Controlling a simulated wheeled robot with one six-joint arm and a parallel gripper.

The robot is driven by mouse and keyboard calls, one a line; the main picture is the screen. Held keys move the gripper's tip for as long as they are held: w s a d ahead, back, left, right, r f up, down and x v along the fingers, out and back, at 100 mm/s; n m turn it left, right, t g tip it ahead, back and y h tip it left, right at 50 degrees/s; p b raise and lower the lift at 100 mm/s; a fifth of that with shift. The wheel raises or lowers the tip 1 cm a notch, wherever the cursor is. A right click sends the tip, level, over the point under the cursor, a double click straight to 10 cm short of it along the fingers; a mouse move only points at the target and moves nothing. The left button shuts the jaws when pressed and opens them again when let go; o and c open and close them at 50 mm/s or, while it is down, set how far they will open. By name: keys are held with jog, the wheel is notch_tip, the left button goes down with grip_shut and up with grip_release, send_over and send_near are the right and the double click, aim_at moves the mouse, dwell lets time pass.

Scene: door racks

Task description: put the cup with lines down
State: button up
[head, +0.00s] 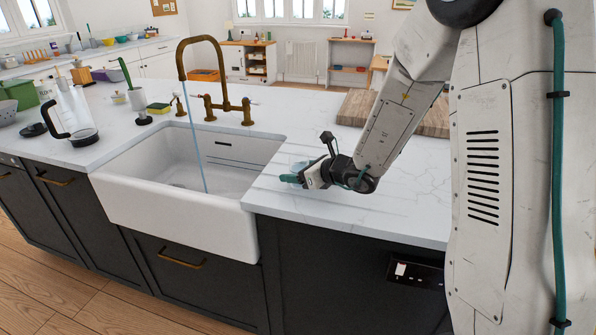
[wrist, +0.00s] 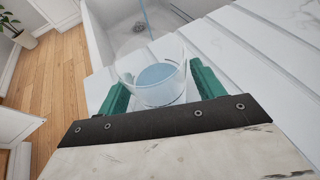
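A clear glass cup (wrist: 152,76) with pale blue liquid or a blue bottom stands between the teal fingers of my gripper (wrist: 155,88) in the wrist view. A dark thin line shows near its base; other lines cannot be made out. Both fingers lie against the sides of the cup. In the head view my gripper (head: 290,178) is low over the grooved counter just right of the sink, with the cup mostly hidden at the fingertips. I cannot tell whether the cup's base touches the counter.
The white sink (head: 180,225) lies left of my gripper, with water running from the brass faucet (head: 215,75). A wooden board (head: 355,107) lies behind my arm. A glass jug (head: 75,115) and a sponge (head: 158,108) stand left. White counter (head: 400,220) is clear at front right.

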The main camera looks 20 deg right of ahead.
jog(key=shift+s+d+r, duration=0.1)
jog(key=shift+r, duration=0.1)
jog(key=v, duration=1.1)
jog(key=shift+s+d+r, duration=0.1)
jog(key=shift+s+r, duration=0.05)
jog(key=shift+s, duration=0.15)
jog(key=s+a+r+n+g+y, duration=0.1)
jog(key=s+a+r+n+g, duration=0.25)
jog(key=s+a+n, duration=0.4)
jog(key=s+a+r+n+g+y, duration=0.1)
jog(key=s+a+r+n+g, duration=0.25)
jog(key=s+n, duration=0.55)
jog(key=s+d+r+n+g+h, duration=0.1)
jog(key=s+d+n+g+h, duration=0.2)
jog(key=s+d+n+h, duration=0.5)
jog(key=s+n+h, duration=0.1)
jog(key=s+n, duration=0.3)
jog(key=n, duration=0.1)
jog(key=shift+s+d+r, duration=0.2)
jog(key=shift+s+r, duration=0.05)
jog(key=shift+r, duration=0.05)
jog(key=shift+c, duration=0.4)
